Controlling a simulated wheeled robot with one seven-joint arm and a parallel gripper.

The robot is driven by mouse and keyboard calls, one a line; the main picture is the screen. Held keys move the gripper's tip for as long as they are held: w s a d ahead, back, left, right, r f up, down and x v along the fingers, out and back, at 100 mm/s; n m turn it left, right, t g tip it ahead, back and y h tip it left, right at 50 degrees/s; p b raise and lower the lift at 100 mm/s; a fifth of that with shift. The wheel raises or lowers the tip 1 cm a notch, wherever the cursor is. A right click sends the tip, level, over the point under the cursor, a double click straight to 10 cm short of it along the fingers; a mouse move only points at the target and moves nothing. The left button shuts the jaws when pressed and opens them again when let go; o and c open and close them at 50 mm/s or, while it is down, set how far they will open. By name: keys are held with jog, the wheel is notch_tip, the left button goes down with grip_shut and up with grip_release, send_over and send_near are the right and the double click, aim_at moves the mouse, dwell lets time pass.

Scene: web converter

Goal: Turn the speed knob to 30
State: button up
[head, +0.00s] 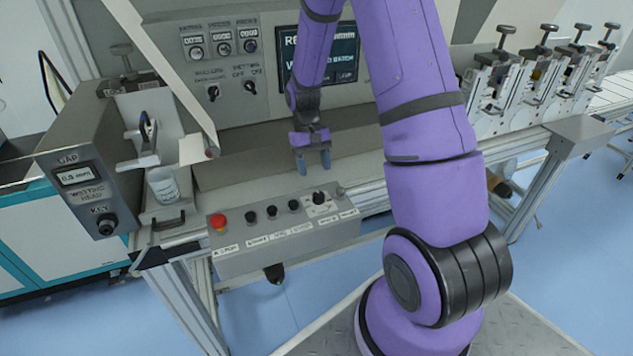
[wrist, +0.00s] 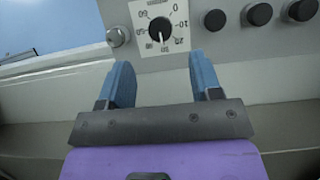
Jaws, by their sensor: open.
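The speed knob (head: 319,198) is a black knob on a white dial plate at the right part of the grey control box (head: 285,250). In the wrist view the knob (wrist: 160,27) shows near the top, with dial numbers from 0 to 60 around it. A light pointer mark seems to point down in that view, toward the numbers around 30; the exact reading is too small to tell. My gripper (head: 314,166) is open and empty, with blue fingers above and behind the control box. In the wrist view its fingertips (wrist: 164,72) stand apart from the knob, below it in the picture.
A red stop button (head: 218,220) and several black buttons (head: 272,212) sit left of the knob on the box. A silver round part (wrist: 116,37) sits beside the dial. A panel with other knobs (head: 222,47) and a screen (head: 335,58) stand behind.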

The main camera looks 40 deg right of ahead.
jog(key=shift+v, duration=1.65)
jog(key=s+a+r+n+t+h, duration=0.1)
jog(key=s+a+r+t, duration=0.35)
jog(key=r, duration=0.75)
jog(key=s+a+r+n+t, duration=0.15)
jog(key=s+a+r, duration=0.35)
jog(key=s+r, duration=0.55)
jog(key=s+a+r+t, duration=0.2)
jog(key=s+r, duration=0.3)
jog(key=s, duration=0.3)
jog(key=shift+a+r+n+t, duration=0.2)
jog(key=shift+n+t, duration=0.15)
jog(key=shift+t, duration=0.45)
